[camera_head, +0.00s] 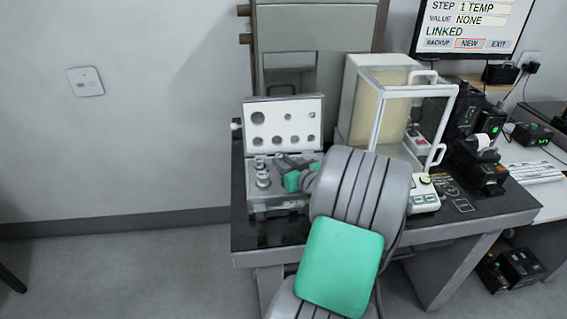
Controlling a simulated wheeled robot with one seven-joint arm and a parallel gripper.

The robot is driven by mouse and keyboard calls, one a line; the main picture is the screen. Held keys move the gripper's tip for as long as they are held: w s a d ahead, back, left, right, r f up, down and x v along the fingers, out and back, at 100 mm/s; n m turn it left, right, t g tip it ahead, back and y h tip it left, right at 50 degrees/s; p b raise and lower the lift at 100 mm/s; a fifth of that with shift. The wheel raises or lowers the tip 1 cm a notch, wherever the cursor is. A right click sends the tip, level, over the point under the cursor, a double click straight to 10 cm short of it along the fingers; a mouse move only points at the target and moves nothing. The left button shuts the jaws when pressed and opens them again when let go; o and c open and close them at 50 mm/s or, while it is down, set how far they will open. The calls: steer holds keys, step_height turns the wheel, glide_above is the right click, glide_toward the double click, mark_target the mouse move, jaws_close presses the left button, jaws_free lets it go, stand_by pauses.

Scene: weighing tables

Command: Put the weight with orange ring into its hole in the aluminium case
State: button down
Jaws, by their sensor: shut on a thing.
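The aluminium case (280,208) stands open on the dark table at its left end. Its raised lid (272,104) shows several round recesses. Silver weights (263,180) stand in the left part of the case. My gripper (281,160) is over the back middle of the case, reaching in from the right. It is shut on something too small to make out. I cannot see an orange ring in this view. My wrist and arm hide the right part of the case.
A glass-walled balance (390,108) with white frame stands right of the case, partly behind my arm. Black devices (480,160) and a monitor (470,25) are farther right. A grey cabinet (310,45) stands behind. The table's left edge is close to the case.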

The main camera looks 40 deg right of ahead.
steer(key=shift+f+b, duration=0.4)
steer(key=shift+b, duration=0.05)
steer(key=c, duration=1.1)
jaws_free()
steer(key=shift+s, duration=0.1)
